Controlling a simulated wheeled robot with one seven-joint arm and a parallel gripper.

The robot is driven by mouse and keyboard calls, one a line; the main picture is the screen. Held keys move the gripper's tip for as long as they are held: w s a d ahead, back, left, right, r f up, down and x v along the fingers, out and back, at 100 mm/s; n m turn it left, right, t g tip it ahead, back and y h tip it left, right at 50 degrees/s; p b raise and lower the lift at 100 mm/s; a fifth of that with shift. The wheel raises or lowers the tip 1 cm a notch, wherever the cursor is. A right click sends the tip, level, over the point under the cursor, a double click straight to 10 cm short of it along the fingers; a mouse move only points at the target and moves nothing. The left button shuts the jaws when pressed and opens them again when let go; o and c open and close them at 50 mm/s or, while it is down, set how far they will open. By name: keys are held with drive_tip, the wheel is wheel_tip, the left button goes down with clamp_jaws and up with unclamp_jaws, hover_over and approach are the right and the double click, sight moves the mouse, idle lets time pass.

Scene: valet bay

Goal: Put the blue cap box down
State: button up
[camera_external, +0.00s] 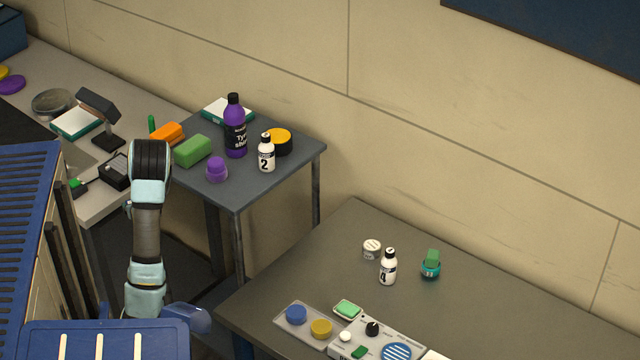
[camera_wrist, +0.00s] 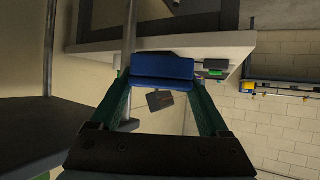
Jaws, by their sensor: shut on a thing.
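The blue cap box (camera_wrist: 163,70) sits between the two green fingers of my gripper (camera_wrist: 162,84) in the wrist view. My gripper is shut on it, and it is held up clear of any surface that I can see. In the external view my arm stands at the left, before the gap between the workbench and the small grey table. My gripper and the blue cap box are hidden there.
The small grey table (camera_external: 236,186) holds a purple bottle (camera_external: 235,138), a white bottle (camera_external: 266,155), a green block (camera_external: 193,151) and other items. The larger dark table (camera_external: 300,272) has bare room at its left and back. A lamp (camera_external: 98,104) stands on the workbench (camera_external: 98,202).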

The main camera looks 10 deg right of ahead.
drive_tip(key=r+n, duration=0.1)
drive_tip(key=r, duration=0.2)
drive_tip(key=s+r+y, duration=0.1)
drive_tip(key=r, duration=0.1)
drive_tip(key=s+r+n+g+y, duration=0.1)
drive_tip(key=r, duration=0.2)
drive_tip(key=shift+d+r+n+p, duration=0.2)
drive_tip(key=shift+r+n+p, duration=0.1)
drive_tip(key=shift+p, duration=0.05)
drive_tip(key=s+d+r+n+g+y+p, duration=0.2)
drive_tip(key=s+r+n+y, duration=0.2)
drive_tip(key=s+r, duration=0.25)
drive_tip(key=m+t+h+p, duration=0.2)
drive_tip(key=m+t+h, duration=0.1)
drive_tip(key=m+h, duration=0.2)
hover_over(302, 287)
wheel_tip(302, 287, down, 17)
drive_tip(key=shift+f, duration=2.6)
